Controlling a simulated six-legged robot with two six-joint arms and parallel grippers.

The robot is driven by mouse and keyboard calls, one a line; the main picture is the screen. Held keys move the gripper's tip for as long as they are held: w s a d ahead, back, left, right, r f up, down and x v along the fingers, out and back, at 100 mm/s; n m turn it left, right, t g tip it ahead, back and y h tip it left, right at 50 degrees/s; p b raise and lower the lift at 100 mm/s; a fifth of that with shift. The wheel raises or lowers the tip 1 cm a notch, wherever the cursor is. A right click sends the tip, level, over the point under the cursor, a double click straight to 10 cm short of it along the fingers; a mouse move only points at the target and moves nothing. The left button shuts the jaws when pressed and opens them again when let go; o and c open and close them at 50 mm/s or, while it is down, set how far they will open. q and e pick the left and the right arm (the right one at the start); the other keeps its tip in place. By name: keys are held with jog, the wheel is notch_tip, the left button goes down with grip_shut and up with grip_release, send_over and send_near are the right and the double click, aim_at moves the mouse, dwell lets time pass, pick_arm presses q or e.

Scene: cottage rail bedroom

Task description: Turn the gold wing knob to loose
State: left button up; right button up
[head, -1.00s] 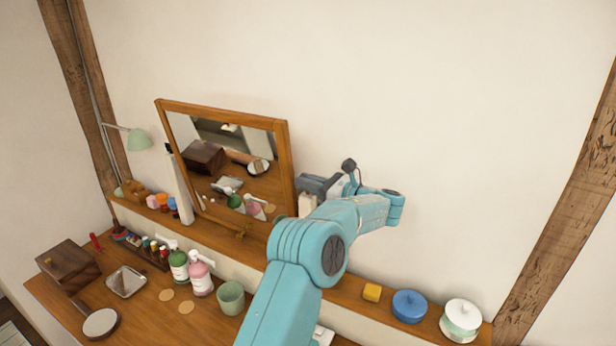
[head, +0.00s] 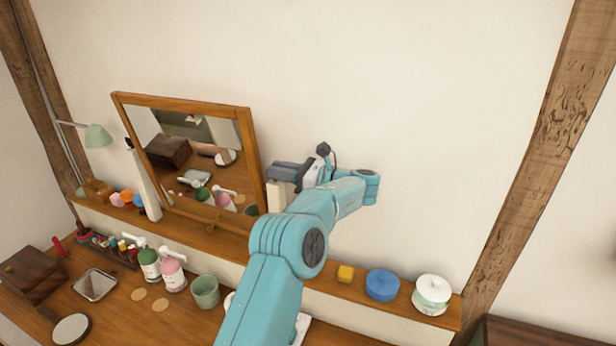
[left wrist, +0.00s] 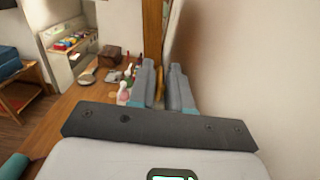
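My left gripper (head: 272,172) is at the right edge of the mirror (head: 190,150), above the shelf. In the left wrist view its two grey fingers (left wrist: 163,80) stand a little apart, pointing along the wall. A narrow gold piece, seemingly the gold wing knob (left wrist: 160,84), shows in the gap between them. Whether the fingers touch it is not clear. In the head view the knob is hidden at the gripper. My right gripper is in neither view.
A pale post (head: 276,196) stands under the gripper. On the shelf to the right are a yellow block (head: 345,273), a blue pot (head: 382,285) and a white lidded jar (head: 432,294). Pump bottles (head: 172,273) and a green cup (head: 205,291) stand on the table below.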

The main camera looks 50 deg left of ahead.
pick_arm(q)
jog(key=v, duration=1.4)
jog(key=shift+w+d, duration=0.2)
jog(key=shift+d, duration=0.1)
jog(key=shift+s+f, duration=0.1)
